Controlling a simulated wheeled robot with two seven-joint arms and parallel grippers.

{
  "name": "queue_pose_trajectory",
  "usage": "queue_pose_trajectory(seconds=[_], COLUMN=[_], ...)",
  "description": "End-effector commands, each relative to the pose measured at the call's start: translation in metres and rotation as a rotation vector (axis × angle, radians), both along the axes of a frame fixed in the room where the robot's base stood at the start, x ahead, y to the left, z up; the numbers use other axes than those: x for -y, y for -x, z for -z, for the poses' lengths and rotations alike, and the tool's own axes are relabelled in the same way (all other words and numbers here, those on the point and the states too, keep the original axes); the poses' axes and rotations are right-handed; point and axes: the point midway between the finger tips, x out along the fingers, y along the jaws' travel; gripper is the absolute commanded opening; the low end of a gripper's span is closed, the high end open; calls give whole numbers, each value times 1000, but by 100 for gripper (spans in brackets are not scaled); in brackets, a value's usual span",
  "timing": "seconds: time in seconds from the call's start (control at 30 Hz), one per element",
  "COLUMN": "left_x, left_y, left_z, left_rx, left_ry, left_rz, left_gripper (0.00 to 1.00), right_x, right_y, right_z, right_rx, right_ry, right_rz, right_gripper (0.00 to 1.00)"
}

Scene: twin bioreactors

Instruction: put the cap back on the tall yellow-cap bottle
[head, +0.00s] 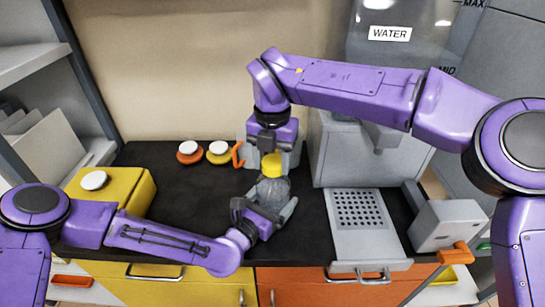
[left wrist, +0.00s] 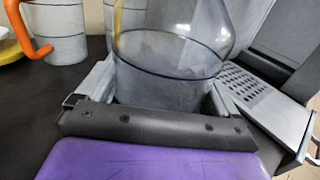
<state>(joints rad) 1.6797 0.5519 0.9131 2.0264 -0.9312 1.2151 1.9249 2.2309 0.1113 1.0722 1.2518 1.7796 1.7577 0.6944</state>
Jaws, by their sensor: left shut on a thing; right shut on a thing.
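The tall clear bottle (head: 273,190) stands upright on the dark worktop. My left gripper (head: 268,213) is shut around its lower part; the left wrist view shows the clear bottle wall (left wrist: 165,80) between the two grey fingers. The yellow cap (head: 272,172) is right at the bottle's top, in line with it. My right gripper (head: 272,158) comes down from above and is shut on the cap. Whether the cap is seated on the neck or just above it, I cannot tell.
A grey vessel with an orange handle (head: 238,155) is just left of the right gripper. Orange (head: 189,152) and yellow (head: 219,152) white-topped pieces lie at the back. A yellow box (head: 125,190) stands left. A perforated grey tray (head: 360,212) is right.

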Motion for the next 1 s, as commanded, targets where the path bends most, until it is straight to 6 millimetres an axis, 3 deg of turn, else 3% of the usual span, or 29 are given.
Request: queue_pose_trajectory(seconds=[0.93,0.97,1.0], left_x=[-1,-1,-1], left_y=[0,0,0], left_z=[2,2,3], left_rx=[-4,-4,-4], left_ry=[-3,-3,-3], left_rz=[0,0,0], left_gripper=[39,9,9], right_x=[0,0,0], right_y=[0,0,0], right_z=[12,11,11], right_rx=[0,0,0], right_ry=[1,0,0], right_rz=[0,1,10], right_gripper=[25,25,25])
